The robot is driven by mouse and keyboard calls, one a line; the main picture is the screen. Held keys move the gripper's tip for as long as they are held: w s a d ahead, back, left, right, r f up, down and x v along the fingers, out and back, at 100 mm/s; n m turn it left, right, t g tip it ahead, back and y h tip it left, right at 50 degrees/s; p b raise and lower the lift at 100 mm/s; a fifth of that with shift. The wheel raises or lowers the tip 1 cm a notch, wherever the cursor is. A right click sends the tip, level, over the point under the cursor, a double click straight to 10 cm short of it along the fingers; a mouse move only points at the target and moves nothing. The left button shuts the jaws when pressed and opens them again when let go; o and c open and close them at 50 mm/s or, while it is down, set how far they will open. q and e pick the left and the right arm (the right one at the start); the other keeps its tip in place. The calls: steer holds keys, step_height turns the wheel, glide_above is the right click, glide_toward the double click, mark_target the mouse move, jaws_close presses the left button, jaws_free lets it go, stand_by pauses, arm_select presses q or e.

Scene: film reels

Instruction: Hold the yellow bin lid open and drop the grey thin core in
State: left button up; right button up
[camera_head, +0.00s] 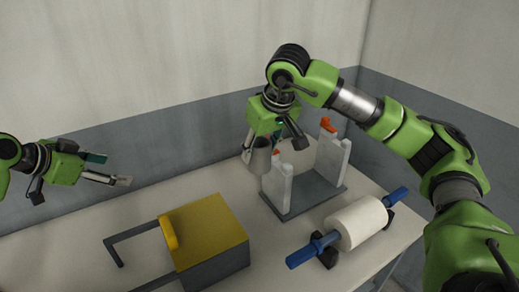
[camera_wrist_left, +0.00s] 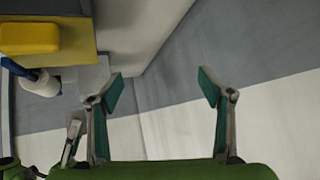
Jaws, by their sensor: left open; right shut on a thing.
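The bin (camera_head: 219,272) is a grey box on the table with a yellow lid (camera_head: 210,227), which lies shut on top. A raised yellow handle (camera_head: 168,233) sits along the lid's left edge; it also shows at the upper left of the left wrist view (camera_wrist_left: 29,38). My left gripper (camera_head: 117,170) is open and empty, in the air to the left of and above the bin. My right gripper (camera_head: 262,146) is shut on a grey core (camera_head: 260,158), held up behind and to the right of the bin. My fingers partly hide the core.
A white roll (camera_head: 357,222) on a blue spindle (camera_head: 303,255) rests on dark supports in front. A dark bar frame (camera_head: 130,236) lies left of the bin.

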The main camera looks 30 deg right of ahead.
arm_select(q)
steer(key=s+d+m+g+y, duration=0.3)
steer(key=s+d+g, duration=0.1)
steer(key=s+d, duration=0.55)
steer(key=m+g+y, duration=0.1)
steer(key=y, duration=0.4)
glide_toward(166, 227)
steer(key=shift+w, duration=0.1)
step_height(166, 227, down, 11)
steer(key=shift+d+f, duration=0.1)
steer(key=shift+f, duration=0.05)
steer(key=c, duration=1.2)
steer(key=shift+w, duration=0.1)
steer(key=shift+c, duration=0.2)
